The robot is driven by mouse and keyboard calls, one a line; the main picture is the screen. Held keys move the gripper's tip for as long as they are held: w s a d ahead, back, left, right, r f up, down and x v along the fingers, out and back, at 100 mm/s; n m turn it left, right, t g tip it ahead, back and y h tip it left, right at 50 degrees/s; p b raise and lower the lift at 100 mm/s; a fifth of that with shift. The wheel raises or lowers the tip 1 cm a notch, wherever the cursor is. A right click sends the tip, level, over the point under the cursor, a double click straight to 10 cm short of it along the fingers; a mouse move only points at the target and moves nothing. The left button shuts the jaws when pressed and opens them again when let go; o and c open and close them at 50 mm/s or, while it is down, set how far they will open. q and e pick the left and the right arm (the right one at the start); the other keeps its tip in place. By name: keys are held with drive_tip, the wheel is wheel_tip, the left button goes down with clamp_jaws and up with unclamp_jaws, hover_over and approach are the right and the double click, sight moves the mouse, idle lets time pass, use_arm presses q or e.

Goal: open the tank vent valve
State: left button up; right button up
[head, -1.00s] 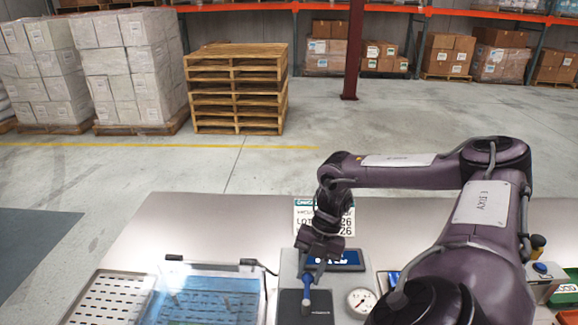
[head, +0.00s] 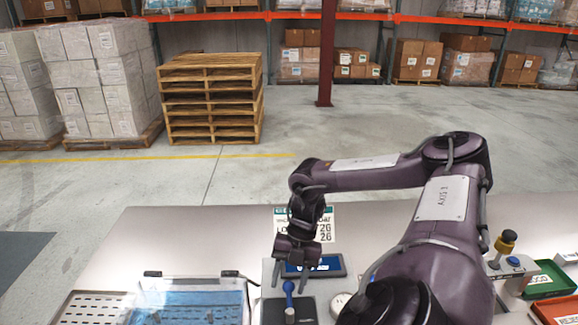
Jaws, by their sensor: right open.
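My right gripper (head: 289,277) is open and points down over the bench, with its two fingers apart. A blue lever-like part with a round head (head: 289,287) and a grey lower end stands just below and in front of the fingers; I cannot tell whether they touch it. No label shows whether this is the tank vent valve. My left gripper is out of view.
A weigher with a dark display (head: 315,267) and black pad (head: 304,309) lies under the gripper. A sign (head: 318,232) stands behind it. The bench's left back is clear.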

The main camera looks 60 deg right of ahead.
drive_tip(key=shift+d, duration=0.1)
drive_tip(key=shift+d+r, duration=0.15)
drive_tip(key=b+v, duration=0.1)
drive_tip(key=v, duration=0.6)
drive_tip(key=shift+r+b, duration=0.25)
drive_tip(key=shift+b, duration=0.05)
